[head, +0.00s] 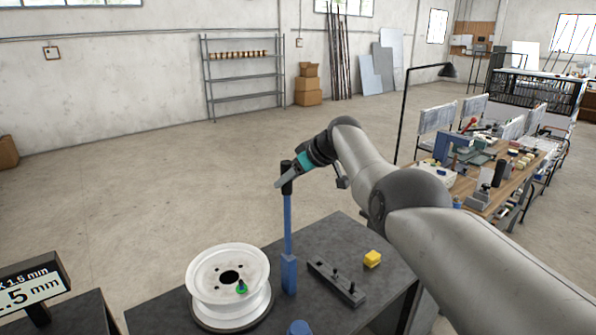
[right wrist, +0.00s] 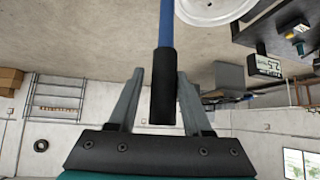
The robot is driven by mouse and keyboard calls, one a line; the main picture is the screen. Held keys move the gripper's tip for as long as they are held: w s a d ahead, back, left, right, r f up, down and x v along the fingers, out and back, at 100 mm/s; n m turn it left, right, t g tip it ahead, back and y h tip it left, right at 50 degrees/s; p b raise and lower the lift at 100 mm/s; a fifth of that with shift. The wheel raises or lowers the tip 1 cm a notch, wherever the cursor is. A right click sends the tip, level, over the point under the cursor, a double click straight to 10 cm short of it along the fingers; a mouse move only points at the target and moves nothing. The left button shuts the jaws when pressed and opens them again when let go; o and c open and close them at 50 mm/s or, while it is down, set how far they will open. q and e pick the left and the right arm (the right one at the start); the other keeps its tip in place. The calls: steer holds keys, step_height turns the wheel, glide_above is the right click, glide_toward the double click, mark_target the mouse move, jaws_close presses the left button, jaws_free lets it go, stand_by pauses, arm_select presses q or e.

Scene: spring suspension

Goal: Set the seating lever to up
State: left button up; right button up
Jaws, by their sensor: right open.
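The seating lever is a blue shaft (head: 287,225) with a black grip (head: 287,170) on top, standing close to upright from a blue base (head: 289,274) on the dark table. My right gripper (head: 283,181) is at the top of the lever, beside the black grip in the head view. In the right wrist view the gripper (right wrist: 160,76) is open, its two fingers on either side of the black grip (right wrist: 162,90), with visible gaps on both sides. The blue shaft (right wrist: 166,25) runs away beyond the fingertips. My left gripper is not in view.
A white wheel rim (head: 228,272) with a green-and-dark piece (head: 242,287) stands left of the lever on the table (head: 340,236). A sign (head: 30,290) is at lower left.

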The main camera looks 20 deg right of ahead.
steer(key=shift+p+v, duration=0.75)
steer(key=shift+p, duration=0.4)
steer(key=v, duration=1.3)
steer(key=shift+s+d+r, duration=0.2)
steer(key=shift+r, duration=0.05)
